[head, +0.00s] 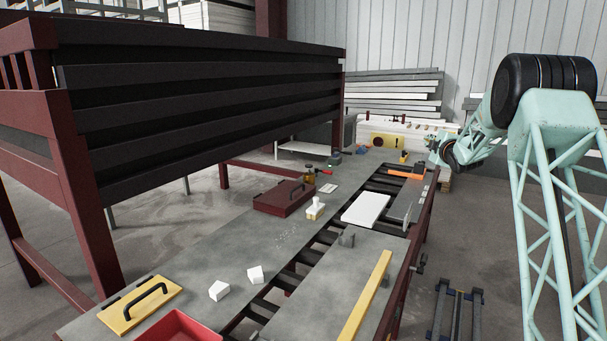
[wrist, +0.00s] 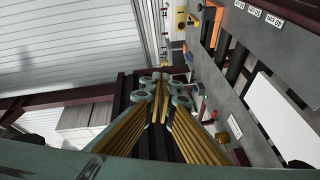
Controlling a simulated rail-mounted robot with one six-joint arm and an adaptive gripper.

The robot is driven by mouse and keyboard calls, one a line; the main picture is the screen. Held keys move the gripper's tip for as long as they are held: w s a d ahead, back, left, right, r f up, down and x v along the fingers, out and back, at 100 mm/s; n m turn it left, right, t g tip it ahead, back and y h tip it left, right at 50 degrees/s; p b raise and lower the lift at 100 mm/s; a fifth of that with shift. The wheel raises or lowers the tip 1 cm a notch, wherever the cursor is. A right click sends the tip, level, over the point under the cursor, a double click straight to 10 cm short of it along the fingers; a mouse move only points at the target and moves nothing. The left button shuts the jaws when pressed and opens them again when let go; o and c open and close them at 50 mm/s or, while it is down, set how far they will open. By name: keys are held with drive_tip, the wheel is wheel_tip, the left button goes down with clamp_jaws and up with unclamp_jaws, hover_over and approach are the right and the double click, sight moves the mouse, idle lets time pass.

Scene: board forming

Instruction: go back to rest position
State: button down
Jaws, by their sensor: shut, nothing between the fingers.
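My gripper (head: 437,142) shows small in the head view, at the end of my mint-green arm on the right. It is past the far right end of the workbench (head: 240,235), in the air near bench height. In the wrist view the fingers of my gripper (wrist: 160,80) come together at their tips, with nothing held between them. The fingers have yellow and green parts. Some of the gripper's detail is too small to tell in the head view.
The bench bears a dark red box (head: 285,198), a white board (head: 365,208), a yellow plate with a black handle (head: 140,304), white blocks (head: 219,290) and a red tray (head: 180,328). A rack of dark boards (head: 200,85) stands left. Stacked boards (head: 395,97) lie behind.

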drive_tip(key=s+a+r+m+g, duration=0.2)
drive_tip(key=s+a+r+m, duration=0.3)
drive_tip(key=s, duration=0.8)
drive_tip(key=s+a+r+g+h, duration=0.1)
drive_tip(key=s+a+r+g, duration=0.15)
drive_tip(key=s+a, duration=0.75)
drive_tip(key=s+a+r+m+g, duration=0.25)
drive_tip(key=s+r, duration=0.25)
drive_tip(key=s, duration=1.1)
drive_tip(key=s+a+f+m+g, duration=0.2)
drive_tip(key=s+a+f, duration=0.2)
drive_tip(key=s, duration=1.5)
drive_tip(key=s+a+f+m+g+y, duration=0.1)
drive_tip(key=s+a+f, duration=0.4)
drive_tip(key=s, duration=1.4)
drive_tip(key=s+a+f+m+g+y, duration=0.1)
drive_tip(key=s+a+f+m+g, duration=0.2)
drive_tip(key=s, duration=1.6)
drive_tip(key=shift+a+f+m, duration=0.35)
drive_tip(key=shift+a+f, duration=0.6)
drive_tip(key=shift+a, duration=0.15)
